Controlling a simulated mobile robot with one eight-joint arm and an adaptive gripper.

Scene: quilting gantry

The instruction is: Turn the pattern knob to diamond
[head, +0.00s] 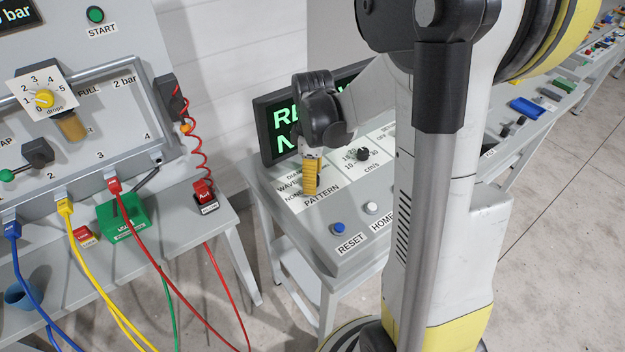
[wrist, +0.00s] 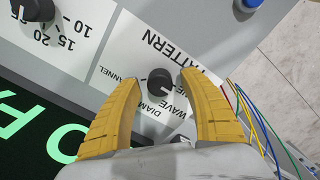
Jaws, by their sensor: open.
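The pattern knob (wrist: 160,82) is a small dark round knob on a white label plate in the wrist view. The words PATTERN, WAVE, part of DIAMOND and a word ending in ANNEL are printed around it. I cannot tell which word the knob points at. My gripper (wrist: 159,77) is open, its two yellow fingers on either side of the knob with gaps showing. I cannot tell whether the fingertips are down at the panel. In the head view my gripper (head: 310,190) points down over the PATTERN label and hides the knob.
A second dark knob, marked cm/s (head: 362,154), is beside it. A blue RESET button (head: 338,229) and a white HOME button (head: 371,208) are at the panel's front. A display with green letters (head: 277,120) stands behind. Hoses and a red coiled cord (head: 195,140) are left.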

